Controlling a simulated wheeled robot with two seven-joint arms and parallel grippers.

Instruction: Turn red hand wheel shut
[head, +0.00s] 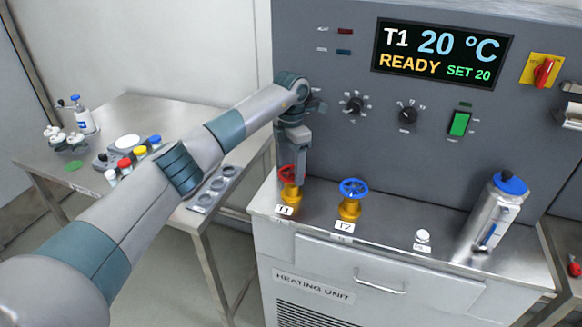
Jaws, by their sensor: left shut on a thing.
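The red hand wheel (286,172) sits on a yellow valve body (290,192) on the ledge of the heating unit, behind the label T1. My left gripper (299,172) points down at it from above and is shut on the wheel. The gripper and wrist hide part of the wheel's right side, so its turn position cannot be told. My right gripper is not in view.
A blue hand wheel (354,187) marked T2 stands close to the right. A silver canister with a blue lid (510,183) stands farther right on the ledge. The panel display (441,54) reads T1 20 °C, READY, SET 20. A side table (120,108) with bottles stands left.

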